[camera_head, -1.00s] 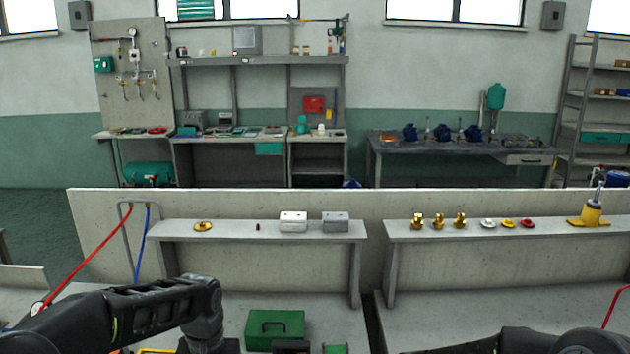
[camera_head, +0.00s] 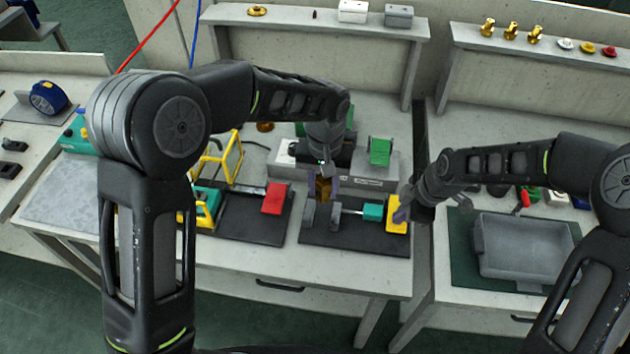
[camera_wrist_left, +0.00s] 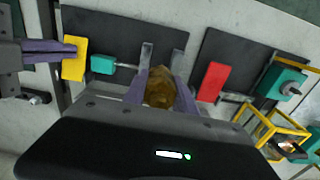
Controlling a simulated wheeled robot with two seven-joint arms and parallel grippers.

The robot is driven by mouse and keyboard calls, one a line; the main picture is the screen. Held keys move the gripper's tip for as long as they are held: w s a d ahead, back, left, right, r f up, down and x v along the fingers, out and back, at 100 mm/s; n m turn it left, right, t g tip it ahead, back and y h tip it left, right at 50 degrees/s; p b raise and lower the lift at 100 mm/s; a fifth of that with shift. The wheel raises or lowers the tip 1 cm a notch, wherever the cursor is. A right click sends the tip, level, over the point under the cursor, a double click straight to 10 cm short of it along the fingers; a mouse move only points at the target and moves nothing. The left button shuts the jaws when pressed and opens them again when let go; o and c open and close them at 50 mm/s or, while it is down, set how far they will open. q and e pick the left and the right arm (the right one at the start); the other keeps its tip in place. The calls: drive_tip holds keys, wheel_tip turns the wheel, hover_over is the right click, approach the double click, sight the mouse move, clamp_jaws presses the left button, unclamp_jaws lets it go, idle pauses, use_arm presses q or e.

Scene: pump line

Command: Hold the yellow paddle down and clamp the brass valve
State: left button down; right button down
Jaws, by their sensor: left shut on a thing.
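The brass valve (camera_head: 323,189) is held between the fingers of my left gripper (camera_head: 323,184), which is shut on it. The valve also shows in the left wrist view (camera_wrist_left: 160,88). It is at the gap between two grey clamp jaws (camera_head: 335,215); I cannot tell whether they touch it. A rod joins the clamp to a teal block (camera_head: 372,211). The yellow paddle (camera_head: 397,214) stands at the right end of the black base. My right gripper (camera_head: 401,208) looks shut, its tips against or just over the paddle, also in the left wrist view (camera_wrist_left: 52,47).
A red paddle (camera_head: 273,198) and a yellow frame (camera_head: 222,158) are on the left of the bench. A grey tray (camera_head: 525,247) lies on the right bench. A shelf (camera_head: 300,22) runs behind, and a green block (camera_head: 380,151) stands near the clamp.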

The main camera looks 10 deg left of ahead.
drive_tip(key=shift+s, duration=0.1)
idle(0.3)
use_arm(q)
drive_tip(key=shift+f, duration=2.7)
drive_tip(key=shift+f, duration=0.9)
drive_tip(key=shift+s+f, duration=0.1)
drive_tip(key=shift+f, duration=0.1)
drive_tip(key=c, duration=1)
unclamp_jaws()
drive_tip(key=shift+f, duration=0.1)
drive_tip(key=c, duration=0.4)
drive_tip(key=shift+o, duration=1.3)
drive_tip(key=shift+s, duration=0.1)
